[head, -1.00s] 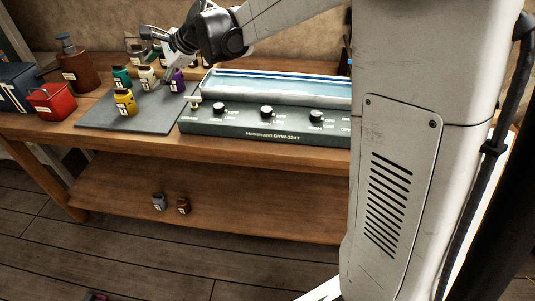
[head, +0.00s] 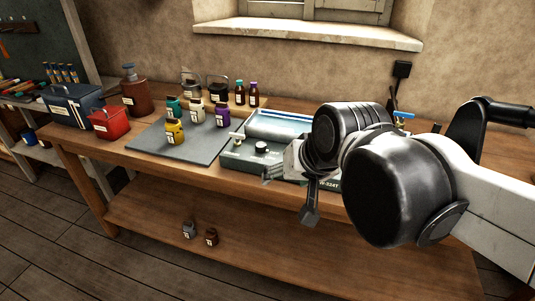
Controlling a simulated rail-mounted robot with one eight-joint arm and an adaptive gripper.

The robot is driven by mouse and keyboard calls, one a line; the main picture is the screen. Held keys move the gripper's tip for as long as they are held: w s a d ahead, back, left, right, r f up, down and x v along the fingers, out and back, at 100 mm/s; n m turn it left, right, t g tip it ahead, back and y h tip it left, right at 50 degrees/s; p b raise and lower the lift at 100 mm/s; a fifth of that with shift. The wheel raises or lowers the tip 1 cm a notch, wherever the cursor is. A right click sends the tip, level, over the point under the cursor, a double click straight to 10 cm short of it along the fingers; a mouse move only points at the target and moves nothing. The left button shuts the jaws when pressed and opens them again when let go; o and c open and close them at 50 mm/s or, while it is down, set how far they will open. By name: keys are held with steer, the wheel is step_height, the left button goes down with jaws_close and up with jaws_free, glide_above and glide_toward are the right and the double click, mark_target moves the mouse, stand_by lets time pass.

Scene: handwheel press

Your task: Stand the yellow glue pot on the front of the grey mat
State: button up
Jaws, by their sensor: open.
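The yellow glue pot (head: 174,133) stands upright on the front part of the grey mat (head: 202,153), with a white label towards me. Behind it on the mat are a teal pot (head: 173,106), a cream pot (head: 196,112) and a purple pot (head: 222,115). My gripper (head: 288,199) is open and looks empty. It is to the right of the mat, in front of the grey-green machine, well apart from the yellow pot. My wrist hides the right part of that machine.
A red box (head: 112,124), a blue box (head: 74,105) and a brown bottle (head: 136,95) stand left of the mat. The grey-green machine (head: 240,155) stands right of it. Two small jars are on the lower shelf (head: 150,215).

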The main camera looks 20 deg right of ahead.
steer(key=s+d+f+n+h, duration=0.1)
steer(key=s+d+f+n, duration=0.1)
steer(key=s, duration=0.3)
steer(key=shift+d+f, duration=0.15)
steer(key=shift+f, duration=0.3)
